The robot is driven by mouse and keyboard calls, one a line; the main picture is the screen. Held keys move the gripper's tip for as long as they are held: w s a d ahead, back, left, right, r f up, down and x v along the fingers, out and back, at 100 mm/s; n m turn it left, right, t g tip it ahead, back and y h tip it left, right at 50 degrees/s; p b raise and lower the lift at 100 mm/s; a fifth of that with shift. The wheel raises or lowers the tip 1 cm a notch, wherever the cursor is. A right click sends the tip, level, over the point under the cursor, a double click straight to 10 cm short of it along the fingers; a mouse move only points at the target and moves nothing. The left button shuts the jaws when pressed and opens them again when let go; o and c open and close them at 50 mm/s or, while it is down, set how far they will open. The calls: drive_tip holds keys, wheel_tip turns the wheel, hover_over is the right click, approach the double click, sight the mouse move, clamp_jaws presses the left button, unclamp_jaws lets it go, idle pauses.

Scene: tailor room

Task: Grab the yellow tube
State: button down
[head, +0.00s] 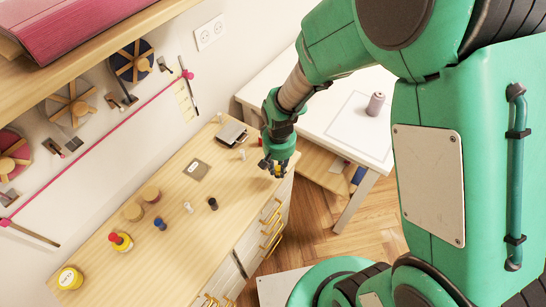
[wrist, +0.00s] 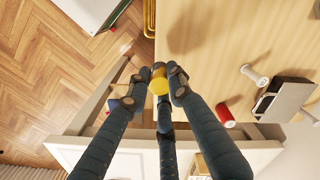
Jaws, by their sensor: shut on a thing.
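The yellow tube (wrist: 158,86) is between the fingertips of my gripper (wrist: 160,78) in the wrist view. My gripper is shut on it, and its round yellow end faces the camera. In the head view my gripper (head: 273,166) is at the right end of the wooden dresser top (head: 180,225), near the front edge. The tube is mostly hidden there by the dark fingers. I cannot tell whether the tube touches the top.
A red spool (wrist: 225,117), a white spool (wrist: 254,75) and a grey box-like item (wrist: 283,98) are close by. Several spools and a yellow tin (head: 70,278) stand farther left. A white table (head: 325,115) is to the right.

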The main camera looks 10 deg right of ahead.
drive_tip(key=s+d, duration=0.1)
drive_tip(key=s, duration=0.6)
drive_tip(key=shift+s+d+r+p, duration=0.15)
drive_tip(key=shift+s+r+p, duration=0.15)
drive_tip(key=shift+r+p, duration=0.05)
